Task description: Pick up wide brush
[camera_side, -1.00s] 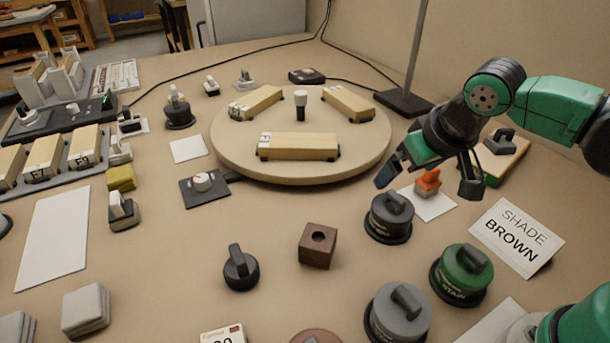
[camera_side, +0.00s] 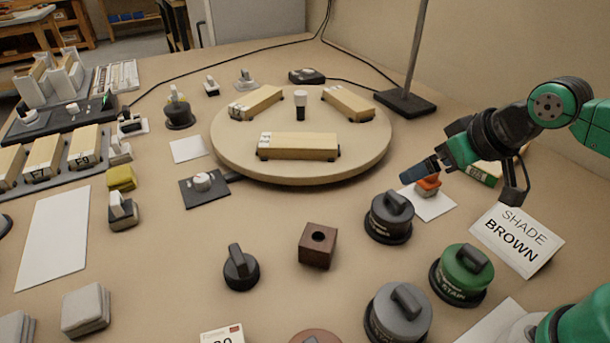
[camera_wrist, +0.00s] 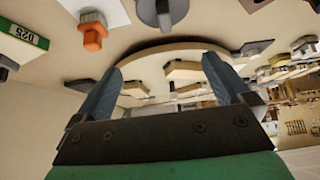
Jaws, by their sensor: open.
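No object is clearly recognisable as the wide brush. In the wrist view, nothing lies between my fingertips (camera_wrist: 163,68) but the distant turntable. My arm partly hides a green-edged block (camera_side: 487,174) behind it.
The round turntable (camera_side: 230,160) carries several wooden blocks. A dark lidded can (camera_side: 390,215), a green can (camera_side: 462,272) and a grey can (camera_side: 398,312) stand in front of my gripper. A black stand (camera_side: 405,102) rises behind.

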